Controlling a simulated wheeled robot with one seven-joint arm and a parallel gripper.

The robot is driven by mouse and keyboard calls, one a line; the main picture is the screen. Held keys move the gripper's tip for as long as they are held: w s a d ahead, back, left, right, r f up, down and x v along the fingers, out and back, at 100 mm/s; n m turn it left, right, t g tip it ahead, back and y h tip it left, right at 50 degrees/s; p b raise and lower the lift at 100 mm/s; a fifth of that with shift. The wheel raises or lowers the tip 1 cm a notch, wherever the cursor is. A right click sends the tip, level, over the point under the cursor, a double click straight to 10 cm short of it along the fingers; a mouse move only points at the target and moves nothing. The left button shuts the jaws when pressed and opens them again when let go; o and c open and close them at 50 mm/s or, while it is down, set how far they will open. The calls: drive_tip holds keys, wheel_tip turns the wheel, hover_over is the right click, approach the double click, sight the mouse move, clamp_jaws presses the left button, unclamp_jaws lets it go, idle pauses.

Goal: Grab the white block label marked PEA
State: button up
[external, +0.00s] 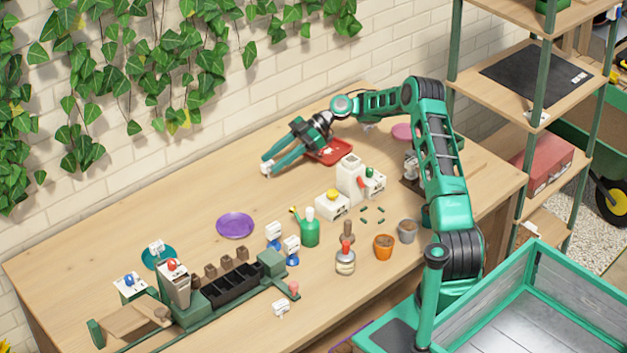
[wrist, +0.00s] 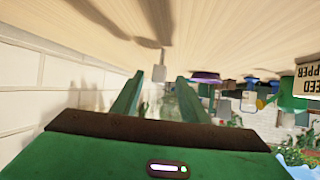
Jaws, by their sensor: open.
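A small white block label (external: 266,169) stands on the table near the back wall, right at my fingertips in the external view. Any lettering on it is too small to read. My gripper (external: 267,160) is open, low over the table and pointing left. In the wrist view, which is upside down, the white block (wrist: 157,76) shows in the gap between the two green fingers of my gripper (wrist: 161,85), at or just beyond their tips. I cannot tell whether a finger touches it.
The brick wall (wrist: 30,120) is close; table around the block is clear.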

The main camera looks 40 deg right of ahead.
sight(267, 163)
drive_tip(key=shift+x, duration=1.55)
drive_tip(key=shift+w, duration=0.1)
clamp_jaws()
drive_tip(key=shift+r, duration=0.15)
